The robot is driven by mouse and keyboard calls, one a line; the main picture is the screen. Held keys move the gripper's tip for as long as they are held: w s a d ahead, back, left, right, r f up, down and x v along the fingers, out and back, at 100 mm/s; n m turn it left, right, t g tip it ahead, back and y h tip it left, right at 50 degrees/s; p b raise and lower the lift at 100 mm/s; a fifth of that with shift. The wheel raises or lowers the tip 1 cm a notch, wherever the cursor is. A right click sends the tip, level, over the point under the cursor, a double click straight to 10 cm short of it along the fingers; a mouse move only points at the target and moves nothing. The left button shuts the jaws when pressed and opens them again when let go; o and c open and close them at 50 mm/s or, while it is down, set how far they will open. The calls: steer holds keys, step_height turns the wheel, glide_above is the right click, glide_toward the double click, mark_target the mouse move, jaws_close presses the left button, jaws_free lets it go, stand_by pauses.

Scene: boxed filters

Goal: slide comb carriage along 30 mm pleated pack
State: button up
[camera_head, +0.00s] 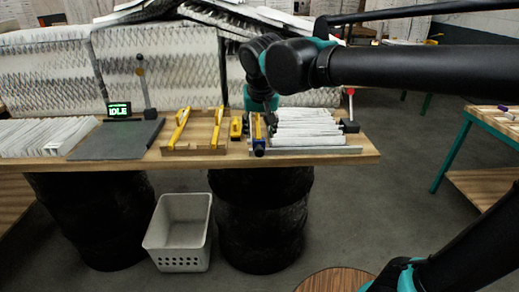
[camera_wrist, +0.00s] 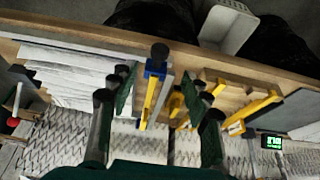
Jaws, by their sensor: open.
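The comb carriage (camera_head: 257,140), a yellow bar with a blue block and black knob, stands at the left end of the white pleated pack (camera_head: 306,128) on the bench. My gripper (camera_head: 265,110) is over the carriage, partly hiding it. In the wrist view the carriage (camera_wrist: 150,95) lies between my two spread fingers (camera_wrist: 160,82), with room on both sides; I cannot tell its height relative to the tips. The pleated pack (camera_wrist: 65,70) shows left of my fingers there. My gripper is open and empty.
A metal rail (camera_head: 310,151) runs along the pack's front. Left of it are a small yellow block (camera_head: 236,128), a wooden rack with yellow tools (camera_head: 193,149), a grey plate (camera_head: 112,142) and a screen reading IDLE (camera_head: 119,110). A white basket (camera_head: 178,232) sits below.

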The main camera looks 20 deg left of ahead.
mark_target(259, 149)
steer(key=x, duration=1)
jaws_close()
